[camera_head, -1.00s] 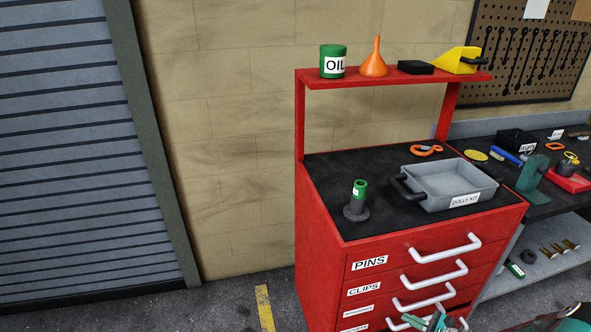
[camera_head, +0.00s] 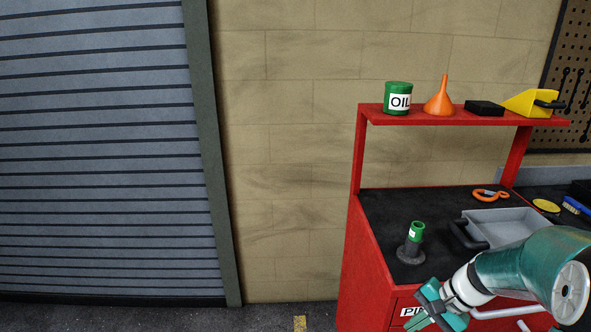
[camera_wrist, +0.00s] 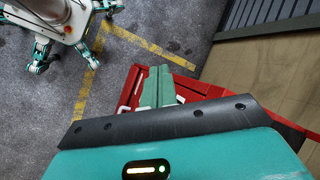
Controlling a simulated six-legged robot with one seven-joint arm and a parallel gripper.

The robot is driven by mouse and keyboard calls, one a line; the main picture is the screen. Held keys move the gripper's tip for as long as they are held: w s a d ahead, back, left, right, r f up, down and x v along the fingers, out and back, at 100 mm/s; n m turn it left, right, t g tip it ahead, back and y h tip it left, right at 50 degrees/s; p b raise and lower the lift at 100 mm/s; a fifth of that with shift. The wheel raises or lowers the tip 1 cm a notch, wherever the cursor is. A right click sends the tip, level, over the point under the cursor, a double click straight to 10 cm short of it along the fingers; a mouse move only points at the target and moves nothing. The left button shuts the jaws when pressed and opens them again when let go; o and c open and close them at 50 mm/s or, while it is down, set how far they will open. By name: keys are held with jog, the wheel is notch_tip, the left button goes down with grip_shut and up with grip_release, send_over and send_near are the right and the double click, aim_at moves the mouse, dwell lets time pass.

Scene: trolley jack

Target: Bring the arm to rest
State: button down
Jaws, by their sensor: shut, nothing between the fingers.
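My arm is teal and white and reaches in at the lower right of the head view. My gripper (camera_head: 432,307) is in front of the red tool cabinet (camera_head: 372,265), by its upper drawers. Its fingers are shut and hold nothing. In the wrist view the green fingers (camera_wrist: 159,84) lie close together, with red cabinet parts behind them. My forearm hides part of the cabinet's right front and part of the grey tray (camera_head: 500,224).
On the black cabinet top stand a dark holder with a green part (camera_head: 414,243) and orange-handled clippers (camera_head: 490,195). An oil can (camera_head: 398,98), orange funnel (camera_head: 440,98) and yellow scoop (camera_head: 530,103) are on the shelf. A roller shutter (camera_head: 100,150) is left; the floor before it looks clear.

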jog(key=s+a+r+n+t+h, duration=0.4)
jog(key=s+a+r+n, duration=0.5)
jog(key=s+r, duration=0.5)
notch_tip(320, 180, up, 2)
jog(key=shift+a+r+h, duration=0.15)
jog(key=shift+a+h, duration=0.75)
jog(key=shift+a, duration=0.3)
